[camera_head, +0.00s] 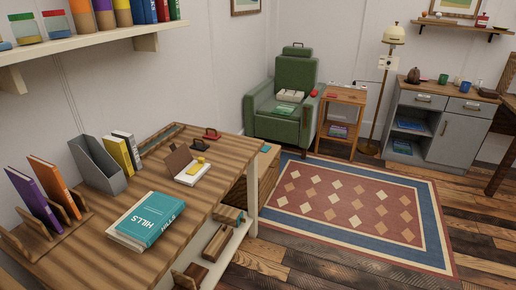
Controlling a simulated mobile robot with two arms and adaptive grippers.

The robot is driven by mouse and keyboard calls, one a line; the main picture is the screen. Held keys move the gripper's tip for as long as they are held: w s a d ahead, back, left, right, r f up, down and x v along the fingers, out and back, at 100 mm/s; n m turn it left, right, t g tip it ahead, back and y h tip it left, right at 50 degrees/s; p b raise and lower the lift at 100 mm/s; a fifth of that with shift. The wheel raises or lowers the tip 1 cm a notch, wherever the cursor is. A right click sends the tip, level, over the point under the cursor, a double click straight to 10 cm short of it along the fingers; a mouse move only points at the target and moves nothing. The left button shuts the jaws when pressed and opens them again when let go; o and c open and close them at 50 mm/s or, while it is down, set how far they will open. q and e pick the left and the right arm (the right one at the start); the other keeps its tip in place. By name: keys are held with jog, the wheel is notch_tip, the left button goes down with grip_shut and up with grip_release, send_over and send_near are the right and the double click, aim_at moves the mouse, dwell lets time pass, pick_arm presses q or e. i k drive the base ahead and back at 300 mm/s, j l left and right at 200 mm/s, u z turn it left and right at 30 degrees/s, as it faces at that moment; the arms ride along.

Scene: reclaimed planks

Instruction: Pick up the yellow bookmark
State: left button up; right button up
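A small yellow item (197,170) lies on the white pages of an open book (190,176) with a brown cover, near the right edge of the wooden desk (95,245). It is too small to tell for sure whether it is the yellow bookmark. Neither of my grippers is in view.
On the desk are a teal book (150,222), a grey file holder (97,165) beside a yellow book (117,153), a rack with purple (33,197) and orange (55,184) books, and a red item (211,134). A green armchair (285,105) stands behind. The rug (350,205) is clear.

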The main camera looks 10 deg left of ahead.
aim_at(197, 167)
jog(key=i+l+z, duration=0.2)
jog(key=i, duration=0.8)
jog(key=i+l+z, duration=0.15)
jog(key=i, duration=0.85)
jog(key=i+u, duration=0.45)
jog(key=i+l+u, duration=0.15)
jog(key=u, duration=0.25)
jog(key=i+l+u, duration=0.3)
jog(key=u, duration=0.15)
jog(key=i+l+u, duration=0.4)
jog(key=k+j, duration=0.05)
jog(key=k, duration=0.05)
